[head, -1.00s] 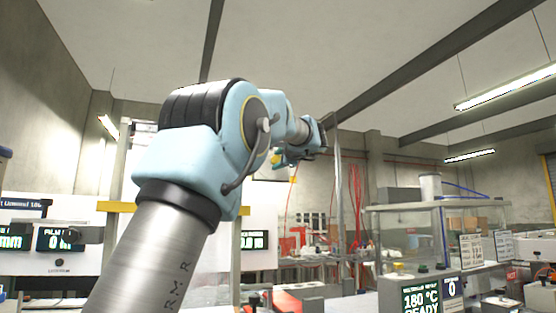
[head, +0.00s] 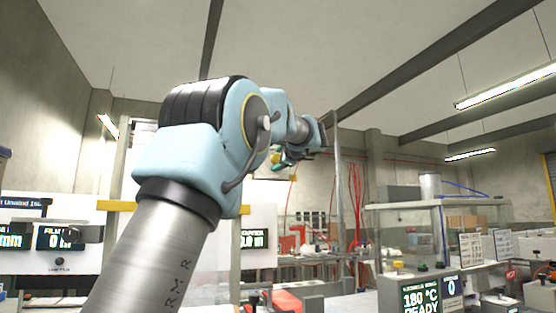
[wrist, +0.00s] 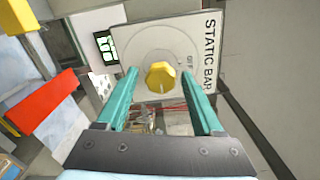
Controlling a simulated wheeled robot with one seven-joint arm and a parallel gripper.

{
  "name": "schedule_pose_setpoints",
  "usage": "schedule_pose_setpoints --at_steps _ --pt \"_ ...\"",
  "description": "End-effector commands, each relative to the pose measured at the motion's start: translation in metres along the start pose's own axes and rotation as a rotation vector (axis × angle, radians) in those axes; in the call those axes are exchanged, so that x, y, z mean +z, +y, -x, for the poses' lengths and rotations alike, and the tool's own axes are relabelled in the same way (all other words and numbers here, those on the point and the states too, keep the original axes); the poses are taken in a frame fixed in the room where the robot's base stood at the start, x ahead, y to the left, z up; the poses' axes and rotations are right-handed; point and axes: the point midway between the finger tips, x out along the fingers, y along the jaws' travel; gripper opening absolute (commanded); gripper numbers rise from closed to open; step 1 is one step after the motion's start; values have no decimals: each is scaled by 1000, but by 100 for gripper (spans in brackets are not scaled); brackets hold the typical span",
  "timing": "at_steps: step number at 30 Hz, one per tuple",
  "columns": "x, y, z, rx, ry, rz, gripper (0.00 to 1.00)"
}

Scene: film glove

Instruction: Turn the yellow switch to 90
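The yellow switch (wrist: 160,77) is a rounded knob on a pale round dial, on a white panel (wrist: 210,75) lettered STATIC BAR. The panel appears turned on its side in the wrist view. A small label by the dial looks like "OFF", but I cannot read it surely. My gripper (wrist: 160,74) is open, its two teal fingers pointing at the panel. The knob shows in the gap between the fingertips, with space on both sides. I cannot tell how far the tips are from it. In the head view my gripper (head: 285,160) is small and far off, and the knob is not clear.
A small green-lit display (wrist: 106,48) sits beside the dial. A red block (wrist: 42,103) lies at the left of the wrist view. A metal post (head: 338,190) stands right of my gripper in the head view. A clear-walled enclosure (head: 410,235) is farther right.

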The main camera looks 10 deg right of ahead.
Motion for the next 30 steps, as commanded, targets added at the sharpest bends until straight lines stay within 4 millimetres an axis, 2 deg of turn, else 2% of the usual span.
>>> schedule_pose_setpoints --at_steps 11,14,24,30 --pt "0 0 4 -1 0 2 76" --pt "-1 1 16 -3 3 3 76" --pt "-1 3 82 -2 4 4 76" --pt "0 1 104 -1 0 1 76"
